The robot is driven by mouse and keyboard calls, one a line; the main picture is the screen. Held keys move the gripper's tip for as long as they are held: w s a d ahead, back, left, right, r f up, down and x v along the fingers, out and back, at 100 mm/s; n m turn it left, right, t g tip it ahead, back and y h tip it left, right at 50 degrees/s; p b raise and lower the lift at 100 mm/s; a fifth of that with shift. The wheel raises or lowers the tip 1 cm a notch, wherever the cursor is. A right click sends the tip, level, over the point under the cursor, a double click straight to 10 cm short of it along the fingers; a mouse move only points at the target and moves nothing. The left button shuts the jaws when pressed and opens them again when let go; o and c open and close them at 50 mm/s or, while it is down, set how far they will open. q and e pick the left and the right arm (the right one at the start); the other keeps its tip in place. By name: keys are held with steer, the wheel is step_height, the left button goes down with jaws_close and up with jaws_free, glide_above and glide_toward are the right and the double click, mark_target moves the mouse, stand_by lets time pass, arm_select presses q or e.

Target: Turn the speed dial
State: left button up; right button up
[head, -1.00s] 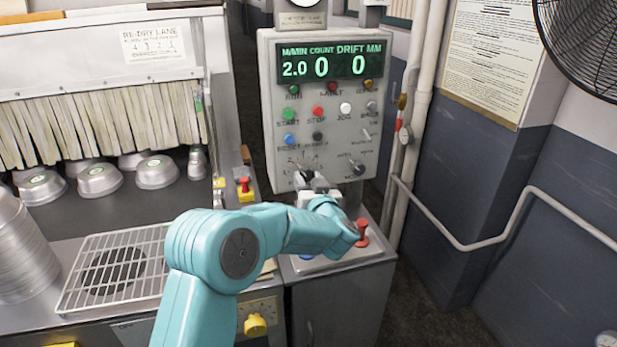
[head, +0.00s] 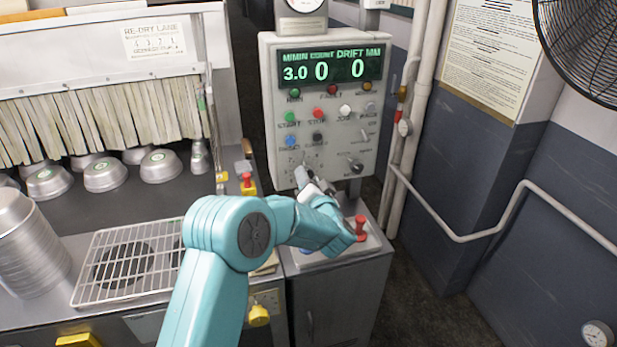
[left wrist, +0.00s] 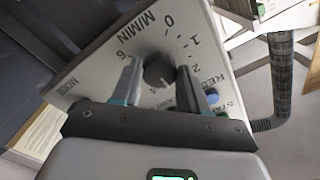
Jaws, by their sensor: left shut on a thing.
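The speed dial (left wrist: 158,70) is a dark round knob on the grey control panel (head: 335,125). In the left wrist view it sits between my gripper's two fingers, with M/MIN and numbers printed around it. My left gripper (left wrist: 158,84) is shut on the dial, one finger on each side. In the head view my left gripper (head: 302,178) reaches the panel's lower left and hides most of the dial. The green display (head: 329,67) reads 3.0 under M/MIN, 0 count and 0 drift. My right gripper is not in view.
Coloured buttons and lamps sit above the dial, and another dark selector knob (head: 356,166) is to its right. A red mushroom knob (head: 360,228) stands on the cabinet below. A wire rack (head: 128,262) and stacked pans (head: 32,248) are at left. Pipes run at right.

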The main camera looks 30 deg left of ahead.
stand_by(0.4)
arm_select(q)
steer(key=o, duration=1.1)
steer(key=shift+a, duration=0.1)
steer(key=shift+c, duration=0.2)
steer(key=b+v, duration=0.4)
steer(key=v, duration=1.2)
steer(key=shift+d, duration=0.2)
